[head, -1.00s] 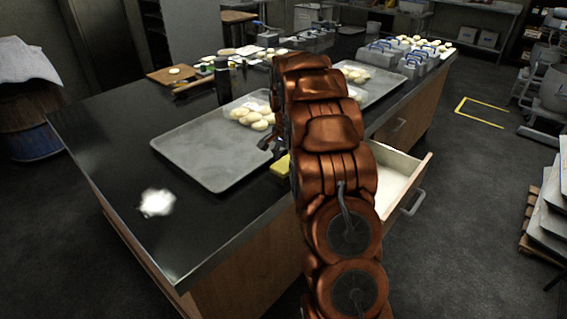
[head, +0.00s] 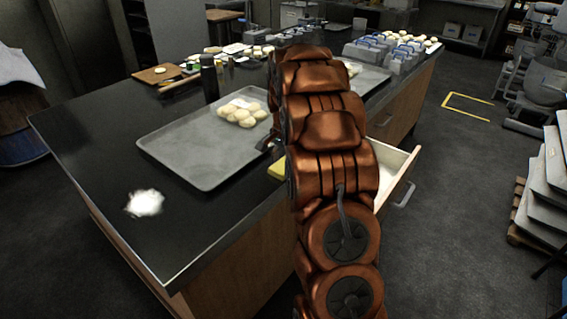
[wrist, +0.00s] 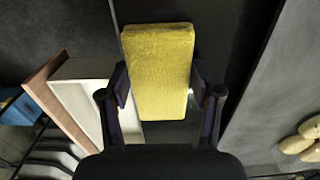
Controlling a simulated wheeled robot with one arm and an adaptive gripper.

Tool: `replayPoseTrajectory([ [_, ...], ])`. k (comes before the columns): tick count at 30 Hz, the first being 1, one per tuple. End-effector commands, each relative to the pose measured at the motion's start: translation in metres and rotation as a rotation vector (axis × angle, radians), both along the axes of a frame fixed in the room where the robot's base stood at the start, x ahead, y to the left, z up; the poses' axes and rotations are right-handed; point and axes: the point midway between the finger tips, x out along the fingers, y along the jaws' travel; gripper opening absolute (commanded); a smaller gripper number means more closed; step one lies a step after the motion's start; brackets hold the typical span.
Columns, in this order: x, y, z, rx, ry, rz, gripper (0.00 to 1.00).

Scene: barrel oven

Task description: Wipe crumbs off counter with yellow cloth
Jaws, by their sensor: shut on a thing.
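The yellow cloth (wrist: 158,75) is a thick folded block, held between the two fingers of my gripper (wrist: 160,100) in the wrist view. My gripper is shut on it. In the head view a small part of the yellow cloth (head: 277,168) shows beside my copper arm, which hides most of the gripper. The cloth is over the counter's right edge near the open drawer; its exact height is unclear. The black counter (head: 90,150) carries a white pile of crumbs (head: 144,203) near its front left corner.
A grey tray (head: 190,168) with pale dough balls (head: 240,112) lies between the crumbs and the back items. A dark bottle (head: 209,78) stands behind it. An open drawer (head: 395,175) juts out at right. The counter's front left area is clear around the crumbs.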

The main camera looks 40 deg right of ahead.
Motion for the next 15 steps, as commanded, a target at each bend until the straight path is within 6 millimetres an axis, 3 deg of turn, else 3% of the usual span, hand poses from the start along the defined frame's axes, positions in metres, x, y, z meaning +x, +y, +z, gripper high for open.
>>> replayPoseTrajectory([
  [15,0.001,0.000,0.042,-0.001,-0.003,0.000,0.36],
])
